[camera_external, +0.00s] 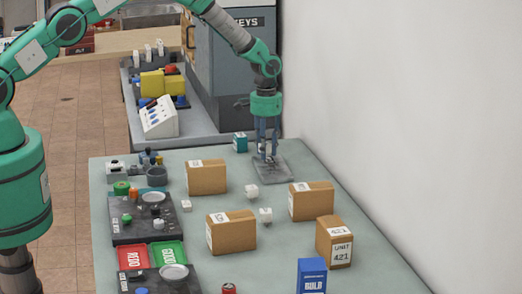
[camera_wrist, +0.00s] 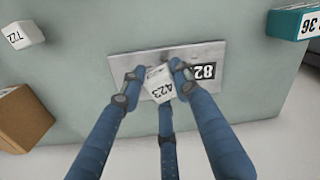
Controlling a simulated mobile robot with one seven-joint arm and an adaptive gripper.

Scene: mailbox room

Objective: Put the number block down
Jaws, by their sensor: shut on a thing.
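My gripper (camera_wrist: 158,85) has blue fingers and is shut on a white number block (camera_wrist: 161,84) marked 423, as the wrist view shows. The block is tilted between the fingers, over a grey metal plate (camera_wrist: 145,60) with a black label reading 82. I cannot tell whether the block touches the plate. In the external view my gripper (camera_external: 267,155) points down over the same plate (camera_external: 272,176) at the table's far right, and the block is mostly hidden by the fingers.
Loose white blocks (camera_external: 251,191) (camera_external: 265,215) (camera_external: 186,206) lie on the table. Several cardboard boxes (camera_external: 206,177) stand around them. The white wall (camera_external: 400,120) is close on the right.

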